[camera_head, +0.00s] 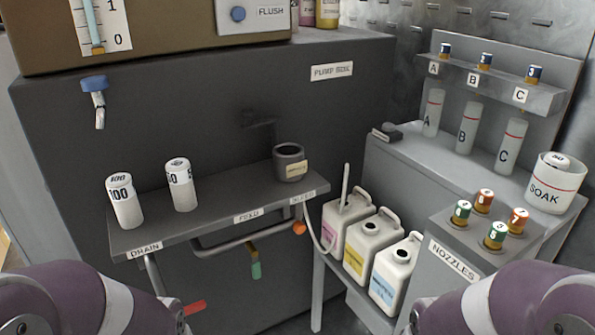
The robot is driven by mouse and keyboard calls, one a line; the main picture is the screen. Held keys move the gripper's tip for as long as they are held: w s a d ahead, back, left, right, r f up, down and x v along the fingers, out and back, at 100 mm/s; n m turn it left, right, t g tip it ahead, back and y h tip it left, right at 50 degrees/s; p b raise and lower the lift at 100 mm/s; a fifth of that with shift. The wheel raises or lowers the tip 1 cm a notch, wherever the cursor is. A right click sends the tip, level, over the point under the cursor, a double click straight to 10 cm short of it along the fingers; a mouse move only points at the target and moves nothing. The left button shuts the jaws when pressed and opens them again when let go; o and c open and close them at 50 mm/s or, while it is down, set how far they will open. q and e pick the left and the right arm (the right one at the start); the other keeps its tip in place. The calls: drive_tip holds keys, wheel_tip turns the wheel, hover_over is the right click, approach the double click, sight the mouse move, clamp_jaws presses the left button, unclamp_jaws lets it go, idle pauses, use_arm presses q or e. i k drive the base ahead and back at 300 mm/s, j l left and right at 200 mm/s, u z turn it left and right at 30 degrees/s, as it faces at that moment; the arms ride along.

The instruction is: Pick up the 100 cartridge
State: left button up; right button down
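The 100 cartridge (127,211) is a white cylinder with "100" printed on its top and upper side. It stands upright at the left end of the grey shelf (213,222), above the DRAIN label. A second white cartridge (184,193) stands upright to its right, apart from it; its side label is only partly readable. My arms enter from the lower left and lower right corners as purple and white links. Neither gripper shows, so whether they are open or shut is hidden.
A dark cup (289,165) sits in the shelf's right part. A blue-capped spout (97,98) hangs above the 100 cartridge. Handled jugs (395,270), a nozzle block (460,262) and a SOAK beaker (555,190) holding a white-topped item stand to the right. The shelf's middle is clear.

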sight(120, 187)
drive_tip(key=j, duration=1.3)
